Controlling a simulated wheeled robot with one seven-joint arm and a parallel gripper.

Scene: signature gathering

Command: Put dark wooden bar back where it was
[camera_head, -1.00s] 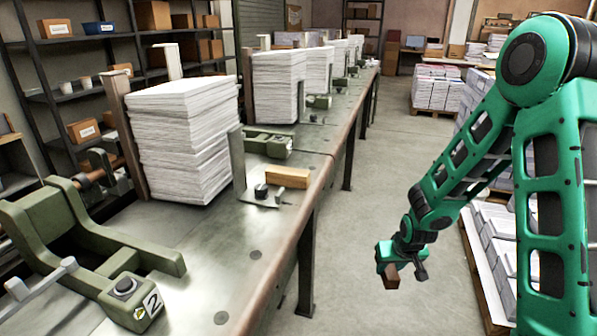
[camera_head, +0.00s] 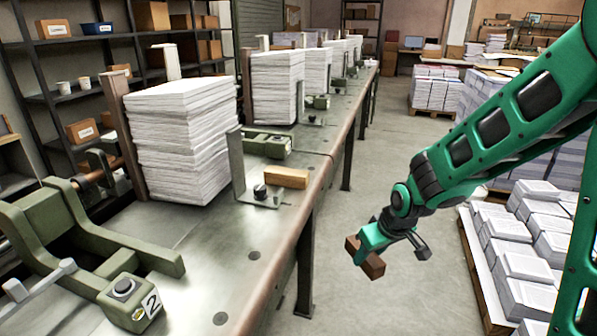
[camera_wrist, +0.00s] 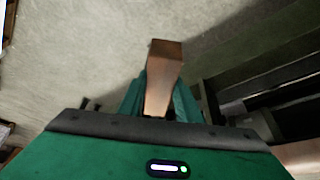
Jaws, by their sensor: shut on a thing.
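The dark wooden bar (camera_head: 366,258) is reddish brown and is held in my gripper (camera_head: 374,247), over the floor to the right of the long metal bench (camera_head: 262,240). In the wrist view the dark wooden bar (camera_wrist: 165,75) sticks out from between the green fingers of my gripper (camera_wrist: 160,100), which are shut on it. A lighter, yellowish wooden block (camera_head: 287,178) lies on the bench near its right edge, beside a metal plate with a small dark knob (camera_head: 260,191).
Tall paper stacks (camera_head: 180,140) stand along the bench. A green clamp device marked 2 (camera_head: 125,295) is at the front left. Pallets of paper (camera_head: 520,250) are on the right. The floor aisle (camera_head: 390,150) between bench and pallets is clear.

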